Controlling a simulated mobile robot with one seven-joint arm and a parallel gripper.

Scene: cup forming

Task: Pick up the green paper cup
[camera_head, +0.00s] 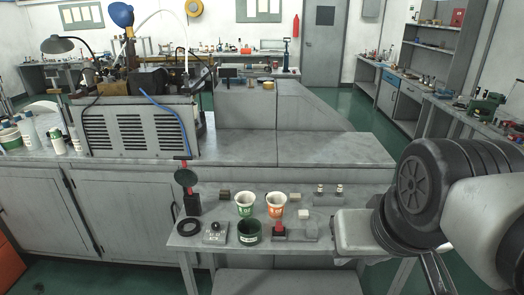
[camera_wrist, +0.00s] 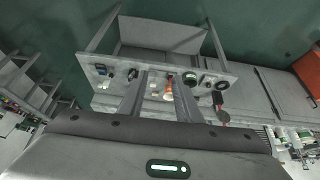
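The green paper cup (camera_head: 245,203), white with a green print, stands upright on the small grey table, left of a white and orange paper cup (camera_head: 276,204). A dark green round container (camera_head: 249,231) stands just in front of it and also shows in the wrist view (camera_wrist: 191,76). My gripper (camera_wrist: 160,77) is open in the wrist view, its two fingers apart and nothing held between them. The table lies beyond the fingertips. The green paper cup is not clear in the wrist view; the right finger may cover it. In the head view my arm is at the right, away from the cups.
The small table (camera_head: 330,203) also holds a black ring (camera_head: 188,227), a small grey box with a knob (camera_head: 214,232), a red-topped piece (camera_head: 279,231) and small blocks. A dark stand (camera_head: 190,200) rises at its left. A long workbench (camera_head: 330,150) is behind.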

